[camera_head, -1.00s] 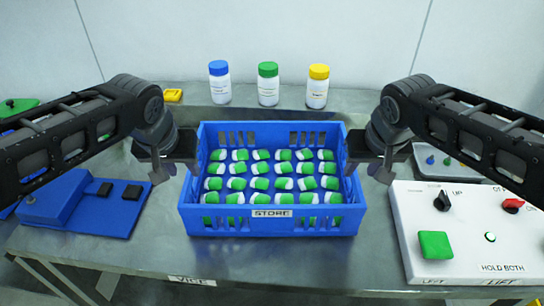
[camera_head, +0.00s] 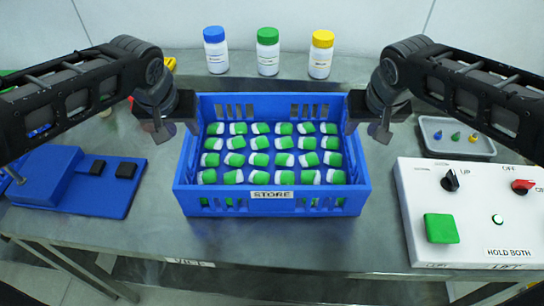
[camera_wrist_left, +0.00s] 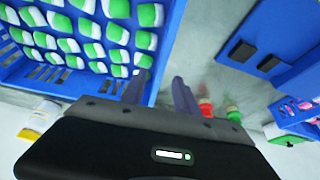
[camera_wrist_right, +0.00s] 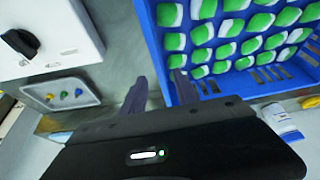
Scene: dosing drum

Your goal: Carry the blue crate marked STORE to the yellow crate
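The blue crate (camera_head: 270,205), labelled STORE (camera_head: 270,194) on its front, stands upright on the metal table, filled with rows of green-and-white pieces. My left gripper (camera_head: 176,124) is at its left wall. In the left wrist view the fingers (camera_wrist_left: 160,92) are apart, one on the crate's side and one outside, with the wall between. My right gripper (camera_head: 366,124) is at the right wall in the same way; its fingers (camera_wrist_right: 160,88) are apart around the wall. Contact with the wall is not clear. I see no yellow crate.
A white control box (camera_head: 470,215) with a green button and knobs stands close on the right. A grey tray (camera_head: 480,147) lies behind it. A blue fixture (camera_head: 60,185) is on the left. Blue-, green- and yellow-capped bottles (camera_head: 268,52) stand behind the crate.

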